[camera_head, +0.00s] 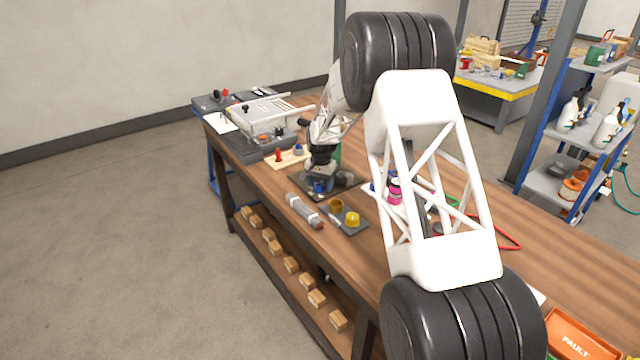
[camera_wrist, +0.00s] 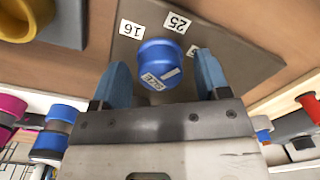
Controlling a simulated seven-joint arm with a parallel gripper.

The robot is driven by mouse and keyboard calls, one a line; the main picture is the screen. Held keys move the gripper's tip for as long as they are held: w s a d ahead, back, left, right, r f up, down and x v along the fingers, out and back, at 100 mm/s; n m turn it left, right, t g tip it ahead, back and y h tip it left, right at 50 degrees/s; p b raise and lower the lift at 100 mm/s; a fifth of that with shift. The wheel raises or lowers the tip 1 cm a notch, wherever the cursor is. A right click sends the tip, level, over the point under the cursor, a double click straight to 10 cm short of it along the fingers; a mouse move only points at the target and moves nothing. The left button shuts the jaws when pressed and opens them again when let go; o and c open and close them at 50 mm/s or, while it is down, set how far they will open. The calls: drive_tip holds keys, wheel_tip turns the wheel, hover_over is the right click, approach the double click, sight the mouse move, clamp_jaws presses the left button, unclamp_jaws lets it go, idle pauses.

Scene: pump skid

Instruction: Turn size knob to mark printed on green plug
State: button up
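In the wrist view a blue knob (camera_wrist: 158,62) with a white pointer line and small lettering stands on a dark grey plate (camera_wrist: 235,62). White labels reading 25 (camera_wrist: 177,22) and 16 (camera_wrist: 131,29) lie beside it; a third label (camera_wrist: 194,51) is partly hidden by a finger. My gripper (camera_wrist: 161,60) is open, its blue fingers on either side of the knob with visible gaps. In the head view my gripper (camera_head: 320,184) is low over the dark plate (camera_head: 346,181). A green piece (camera_head: 337,153) shows behind my wrist; I cannot tell whether it is the plug, and no mark is readable.
A grey plate with yellow round parts (camera_head: 352,219) and a grey cylinder (camera_head: 304,210) lie towards the table's front edge. A wooden board (camera_head: 289,158) with red and blue pieces is behind at left. Pink and blue parts (camera_head: 393,190) stand at right.

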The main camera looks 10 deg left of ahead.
sight(321, 183)
drive_tip(key=c, duration=0.9)
drive_tip(key=shift+o, duration=0.2)
drive_tip(key=shift+n, duration=2.9)
drive_tip(key=o, duration=0.9)
drive_tip(key=shift+r, duration=0.15)
drive_tip(key=shift+d+r, duration=0.1)
drive_tip(key=shift+r, duration=3.7)
